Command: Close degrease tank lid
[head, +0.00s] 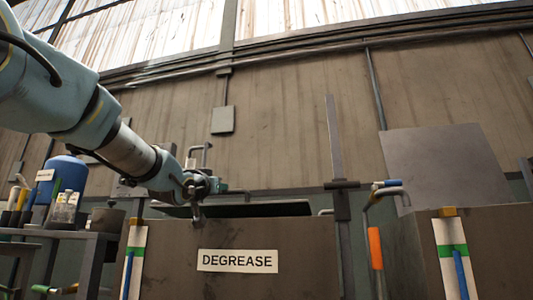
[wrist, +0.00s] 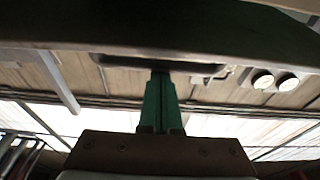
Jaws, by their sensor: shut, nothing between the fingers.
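The degrease tank (head: 235,240) is a brown metal box with a "DEGREASE" label (head: 237,261) on its front. Its dark lid (head: 262,209) shows as a thin, low-angled slab along the top of the tank; I cannot tell whether a gap is left under it. My gripper (head: 197,222) is at the tank's front top edge, left of the label's middle. In the wrist view my gripper (wrist: 161,78) has its green fingers together and empty, with the tips by a dark, wide panel edge (wrist: 160,35), likely the lid. Contact is unclear.
A second tank (head: 480,255) with a raised grey panel (head: 440,160) stands at the right. A post (head: 336,150) and a hooked pipe with an orange grip (head: 375,248) stand between the tanks. A cart (head: 70,238) with bottles and a blue container (head: 68,175) is at the left.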

